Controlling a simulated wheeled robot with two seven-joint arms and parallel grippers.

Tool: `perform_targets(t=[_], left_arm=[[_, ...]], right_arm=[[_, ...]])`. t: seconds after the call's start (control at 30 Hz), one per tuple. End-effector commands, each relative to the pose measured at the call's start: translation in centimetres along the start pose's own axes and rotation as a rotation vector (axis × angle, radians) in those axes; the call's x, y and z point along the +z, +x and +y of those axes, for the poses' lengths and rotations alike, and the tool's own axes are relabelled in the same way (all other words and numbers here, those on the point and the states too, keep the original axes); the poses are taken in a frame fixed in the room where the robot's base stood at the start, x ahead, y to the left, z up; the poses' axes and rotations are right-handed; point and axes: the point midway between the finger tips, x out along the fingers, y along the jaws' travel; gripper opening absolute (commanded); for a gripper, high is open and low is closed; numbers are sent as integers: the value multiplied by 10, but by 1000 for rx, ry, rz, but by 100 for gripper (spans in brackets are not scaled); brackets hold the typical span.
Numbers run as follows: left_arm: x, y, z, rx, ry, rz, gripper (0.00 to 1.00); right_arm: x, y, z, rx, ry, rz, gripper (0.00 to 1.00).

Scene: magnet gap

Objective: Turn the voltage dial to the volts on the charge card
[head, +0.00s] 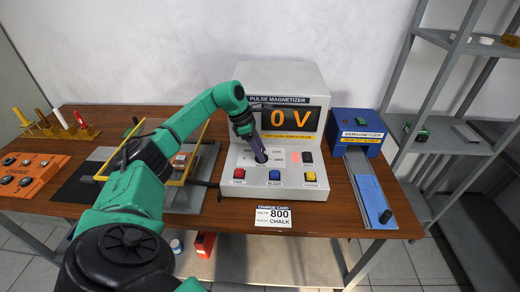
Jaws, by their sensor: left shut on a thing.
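The charge card (273,217) on the table's front edge shows 800 and the word CHALK. My left gripper (261,157) reaches down onto the magnetizer's sloped panel and is shut on the voltage dial, which the fingers mostly hide. Red, blue and yellow buttons line the panel's lower edge. My right gripper is not in view.
A blue demagnetizer (357,124) with a long slide stands at the right. A yellow-framed fixture (208,152) is left of the magnetizer, partly behind my arm. Grey shelves (448,130) stand right.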

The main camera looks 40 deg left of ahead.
Motion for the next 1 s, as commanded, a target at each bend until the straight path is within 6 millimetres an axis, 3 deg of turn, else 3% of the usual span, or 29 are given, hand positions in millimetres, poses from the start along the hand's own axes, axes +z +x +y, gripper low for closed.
perform_targets(t=[0.5, 0.53, 0.6, 1.0], left_arm=[[1, -2, 2, -3, 22, -3, 0], [1, -2, 2, -3, 22, -3, 59], [1, -2, 2, -3, 22, -3, 85], [0, -6, 1, -5, 22, -1, 85]], right_arm=[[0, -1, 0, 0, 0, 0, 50], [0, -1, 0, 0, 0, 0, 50], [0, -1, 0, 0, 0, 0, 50], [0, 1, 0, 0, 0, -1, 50]])
